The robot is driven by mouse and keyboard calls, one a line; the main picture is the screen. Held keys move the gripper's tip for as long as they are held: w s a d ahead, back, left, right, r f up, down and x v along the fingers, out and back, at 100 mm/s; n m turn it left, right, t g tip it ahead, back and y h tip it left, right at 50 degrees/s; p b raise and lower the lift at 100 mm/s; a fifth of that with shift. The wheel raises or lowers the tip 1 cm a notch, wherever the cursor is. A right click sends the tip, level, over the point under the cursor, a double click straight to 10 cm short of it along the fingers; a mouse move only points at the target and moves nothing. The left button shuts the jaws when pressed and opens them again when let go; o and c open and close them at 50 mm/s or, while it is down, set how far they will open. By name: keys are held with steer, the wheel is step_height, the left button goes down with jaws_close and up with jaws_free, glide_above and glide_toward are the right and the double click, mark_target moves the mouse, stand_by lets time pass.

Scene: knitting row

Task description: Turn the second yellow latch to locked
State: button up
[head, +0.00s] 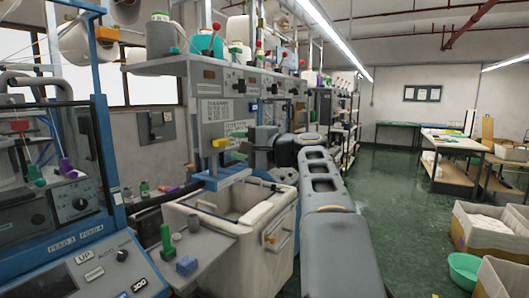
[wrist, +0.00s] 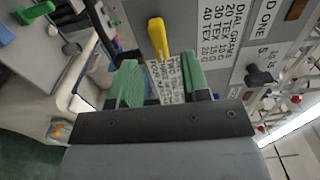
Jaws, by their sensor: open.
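A yellow latch (wrist: 158,38) sticks out from the grey machine panel in the wrist view, just beyond and between my fingertips. It also shows as a small yellow piece (head: 220,142) in the head view, left of my gripper. My gripper (wrist: 160,82) has green finger pads, set apart with nothing held between them. In the head view my gripper (head: 244,148) is beside the panel above the white bin. Whether the pads touch the latch is unclear. I cannot tell from these frames which latch in the row this is.
A white bin (head: 289,243) stands below my gripper. A grey side shelf (head: 205,250) with green and blue pieces is left of it. A black knob (wrist: 258,76) and printed labels are on the panel. Open green floor (head: 395,200) lies to the right, with cartons beyond.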

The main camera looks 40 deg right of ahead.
steer(key=b+v, duration=0.1)
steer(key=v, duration=0.7)
steer(key=shift+s, duration=0.2)
steer(key=shift+d, duration=0.1)
